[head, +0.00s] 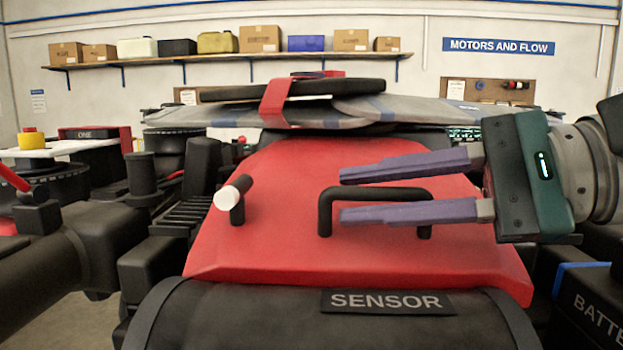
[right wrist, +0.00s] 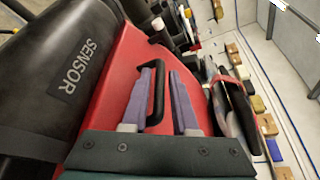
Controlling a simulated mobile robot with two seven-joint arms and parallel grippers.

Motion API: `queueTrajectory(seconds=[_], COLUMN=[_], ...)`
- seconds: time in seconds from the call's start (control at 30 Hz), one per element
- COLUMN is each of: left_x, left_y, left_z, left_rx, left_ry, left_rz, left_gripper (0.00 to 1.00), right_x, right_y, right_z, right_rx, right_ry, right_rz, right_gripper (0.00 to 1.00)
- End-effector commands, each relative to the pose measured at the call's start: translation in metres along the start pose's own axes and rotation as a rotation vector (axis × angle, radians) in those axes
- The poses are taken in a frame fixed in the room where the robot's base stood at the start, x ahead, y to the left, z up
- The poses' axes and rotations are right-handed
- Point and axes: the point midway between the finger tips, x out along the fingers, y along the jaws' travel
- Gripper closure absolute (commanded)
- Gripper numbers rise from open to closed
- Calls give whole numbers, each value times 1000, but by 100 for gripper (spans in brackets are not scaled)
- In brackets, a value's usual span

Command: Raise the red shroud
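The red shroud (head: 270,215) is a broad sloping cover on the drone body, just behind the black section marked SENSOR (head: 388,302). It also shows in the right wrist view (right wrist: 118,75). A black bar handle (head: 326,212) stands up from its right half. My right gripper (head: 340,195) reaches in from the right with two purple fingers apart. In the right wrist view, the handle (right wrist: 158,85) shows between the spread fingers, close to the left one. I cannot tell whether they touch. My left gripper is not in view.
A black peg with a white end (head: 236,193) stands on the shroud's left half. Folded grey parts with a red strap (head: 275,100) lie behind the shroud. Dark drone parts crowd both sides, with a battery (head: 598,312) at the right. A shelf (head: 220,58) of boxes hangs behind.

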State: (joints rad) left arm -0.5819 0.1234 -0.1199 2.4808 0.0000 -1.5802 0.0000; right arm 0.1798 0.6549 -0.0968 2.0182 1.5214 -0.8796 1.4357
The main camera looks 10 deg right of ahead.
Motion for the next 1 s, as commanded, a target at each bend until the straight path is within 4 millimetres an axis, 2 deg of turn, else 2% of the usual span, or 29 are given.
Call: queueTrajectory(seconds=[0.17,0.4,1.0], left_x=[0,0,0], left_y=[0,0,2], left_z=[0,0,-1], left_rx=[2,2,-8], left_ry=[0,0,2], left_rz=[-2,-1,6], left_gripper=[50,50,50], right_x=[0,0,0], right_y=[0,0,0], right_z=[0,0,0], right_rx=[0,0,0], right_ry=[0,0,0], right_rz=[0,0,0], right_gripper=[73,100,100])
